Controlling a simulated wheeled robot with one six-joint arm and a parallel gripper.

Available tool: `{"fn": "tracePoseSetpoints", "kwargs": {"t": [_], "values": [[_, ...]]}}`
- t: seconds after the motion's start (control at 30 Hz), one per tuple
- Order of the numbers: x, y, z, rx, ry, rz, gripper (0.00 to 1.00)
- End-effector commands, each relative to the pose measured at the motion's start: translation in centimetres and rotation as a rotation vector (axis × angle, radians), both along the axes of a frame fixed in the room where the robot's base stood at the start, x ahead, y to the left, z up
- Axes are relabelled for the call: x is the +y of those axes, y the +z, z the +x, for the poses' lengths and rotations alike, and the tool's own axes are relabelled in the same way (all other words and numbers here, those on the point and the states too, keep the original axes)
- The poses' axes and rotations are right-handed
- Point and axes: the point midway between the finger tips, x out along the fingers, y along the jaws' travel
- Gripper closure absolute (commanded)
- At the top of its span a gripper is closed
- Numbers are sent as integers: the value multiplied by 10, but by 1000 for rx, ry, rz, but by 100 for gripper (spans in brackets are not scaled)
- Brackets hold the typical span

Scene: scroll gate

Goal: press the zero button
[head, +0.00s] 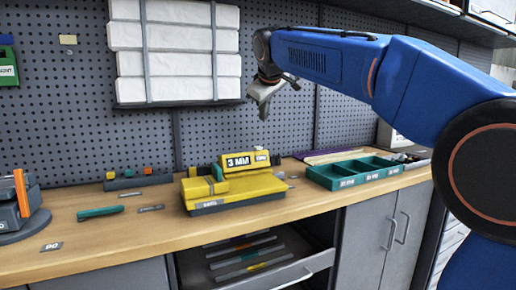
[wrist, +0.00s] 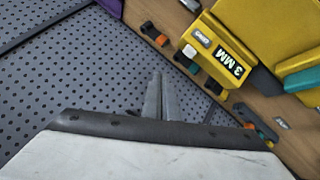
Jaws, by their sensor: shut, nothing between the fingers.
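A yellow device (head: 235,187) stands on the workbench, with a black "3 MM" plate on its raised block. A small pale labelled button (head: 262,156) sits to the right of that plate; its lettering is too small to read for certain. In the wrist view the device (wrist: 283,30) is at upper right, with the pale button (wrist: 201,37) beside the "3 MM" plate. My gripper (head: 263,117) is shut and empty, above the device and apart from it, in front of the pegboard. Its closed fingers (wrist: 159,82) show in the middle of the wrist view.
A green divided tray (head: 353,172) is right of the device. Small parts lie on the bench (head: 130,231). An open drawer (head: 300,271) is below.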

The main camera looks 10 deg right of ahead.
Motion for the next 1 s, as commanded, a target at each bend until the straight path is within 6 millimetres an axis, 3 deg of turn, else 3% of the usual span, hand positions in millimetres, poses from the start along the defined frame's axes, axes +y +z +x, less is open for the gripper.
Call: {"fn": "tracePoseSetpoints", "kwargs": {"t": [0.2,0.63,1.0], "values": [[16,11,18,-20,25,-20,100],[17,11,20,-21,27,-21,100],[16,-21,19,-20,27,-21,100]]}}
